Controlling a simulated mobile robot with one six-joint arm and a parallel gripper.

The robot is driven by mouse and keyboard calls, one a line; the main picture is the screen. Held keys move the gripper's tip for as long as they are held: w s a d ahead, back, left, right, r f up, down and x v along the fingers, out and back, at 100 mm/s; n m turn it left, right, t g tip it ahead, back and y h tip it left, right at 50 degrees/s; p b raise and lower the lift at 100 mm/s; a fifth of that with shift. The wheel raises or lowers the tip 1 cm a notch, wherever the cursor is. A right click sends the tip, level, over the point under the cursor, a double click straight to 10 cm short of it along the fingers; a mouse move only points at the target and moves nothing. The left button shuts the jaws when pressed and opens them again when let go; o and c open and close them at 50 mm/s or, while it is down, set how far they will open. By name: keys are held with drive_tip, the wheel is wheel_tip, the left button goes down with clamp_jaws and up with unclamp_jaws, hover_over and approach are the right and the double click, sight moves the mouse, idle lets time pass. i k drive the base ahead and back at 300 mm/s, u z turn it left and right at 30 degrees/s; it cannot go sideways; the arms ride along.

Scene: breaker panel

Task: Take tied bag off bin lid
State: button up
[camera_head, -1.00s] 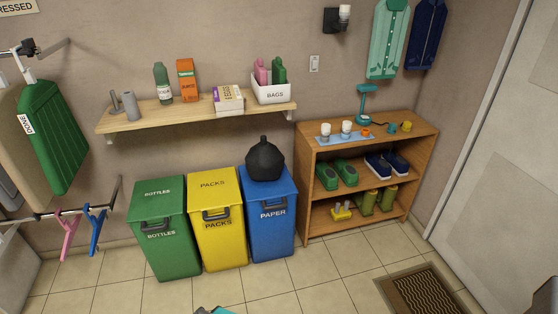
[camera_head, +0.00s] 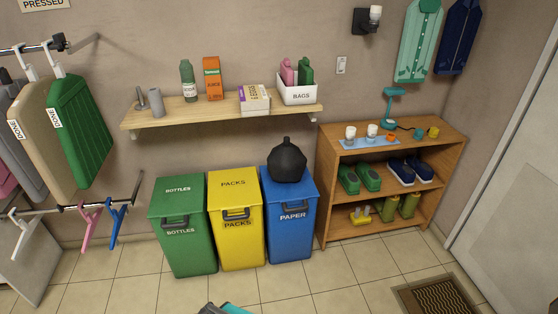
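A black tied bag (camera_head: 287,161) with a knotted top sits upright on the lid of the blue PAPER bin (camera_head: 291,222). The bin's lid is shut beneath it. The blue bin is the rightmost of three bins against the wall. At the bottom edge of the view a small grey and teal part (camera_head: 224,308) shows, probably of my arm. My gripper's fingers cannot be made out, and nothing touches the bag.
The yellow PACKS bin (camera_head: 236,226) and green BOTTLES bin (camera_head: 183,232) stand left of the blue one. A wall shelf (camera_head: 215,112) hangs above them. A wooden shelf unit (camera_head: 327,196) stands at right. Tiled floor (camera_head: 340,288) in front is clear; a doormat (camera_head: 440,296) lies at lower right.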

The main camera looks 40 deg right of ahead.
sight(287, 163)
drive_tip(key=i, duration=0.85)
drive_tip(key=z, duration=0.05)
